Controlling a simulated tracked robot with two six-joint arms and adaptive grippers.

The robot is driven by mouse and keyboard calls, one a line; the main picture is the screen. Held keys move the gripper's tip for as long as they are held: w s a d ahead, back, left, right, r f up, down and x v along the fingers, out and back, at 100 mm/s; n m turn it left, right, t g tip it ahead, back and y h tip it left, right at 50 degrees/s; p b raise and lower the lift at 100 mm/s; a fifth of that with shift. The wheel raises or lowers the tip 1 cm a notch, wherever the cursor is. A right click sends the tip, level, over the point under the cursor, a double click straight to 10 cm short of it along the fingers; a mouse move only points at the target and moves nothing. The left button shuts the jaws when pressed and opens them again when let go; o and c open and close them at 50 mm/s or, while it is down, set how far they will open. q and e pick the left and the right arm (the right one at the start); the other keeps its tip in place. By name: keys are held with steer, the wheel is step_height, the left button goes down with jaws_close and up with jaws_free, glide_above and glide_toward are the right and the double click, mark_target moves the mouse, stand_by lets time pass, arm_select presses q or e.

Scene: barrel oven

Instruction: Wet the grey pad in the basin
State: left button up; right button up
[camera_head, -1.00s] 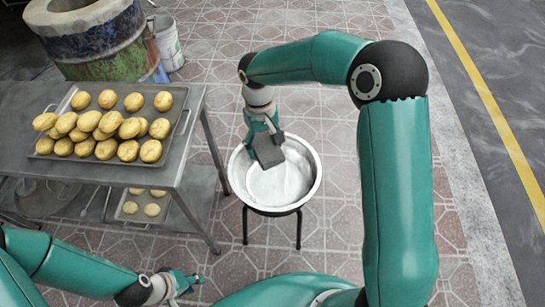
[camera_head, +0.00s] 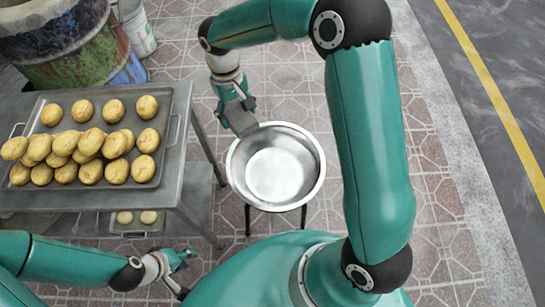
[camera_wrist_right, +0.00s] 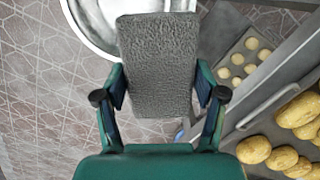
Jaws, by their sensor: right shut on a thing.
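The grey pad (camera_head: 242,121) is a dark rectangular block held in my right gripper (camera_head: 232,100). In the right wrist view the pad (camera_wrist_right: 157,65) has a rough textured face, and the fingers of my right gripper (camera_wrist_right: 160,100) are shut on its two sides. The metal basin (camera_head: 310,187) is round and shiny and stands on a dark-legged stand. The pad is at the basin's far left rim, seemingly above it; I cannot tell if they touch. In the wrist view the basin's rim (camera_wrist_right: 85,35) shows behind the pad. My left gripper (camera_head: 180,258) is low by the table, its fingers apart and empty.
A metal table (camera_head: 180,150) on the left carries a tray (camera_head: 172,130) of several yellow-brown buns (camera_head: 85,145). A lower tray (camera_head: 137,228) holds pale rounds. A barrel (camera_head: 75,45) and a white bucket (camera_head: 138,30) stand behind. Tiled floor right of the basin is clear.

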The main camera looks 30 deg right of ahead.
steer(key=shift+s+d, duration=0.2)
steer(key=shift+d, duration=0.15)
steer(key=n+b, duration=0.2)
steer(key=b, duration=2.3)
glide_above(275, 174)
steer(key=f, duration=2.8)
steer(key=shift+w+d+f, duration=0.1)
steer(key=shift+w+f, duration=0.1)
steer(key=shift+f, duration=0.2)
steer(key=shift+f+b, duration=2.15)
steer(key=shift+f, duration=0.75)
steer(key=shift+f+b, duration=0.4)
steer(key=shift+f, duration=0.15)
steer(key=shift+r, duration=0.15)
steer(key=shift+r+p, duration=2.75)
steer(key=shift+r, duration=0.65)
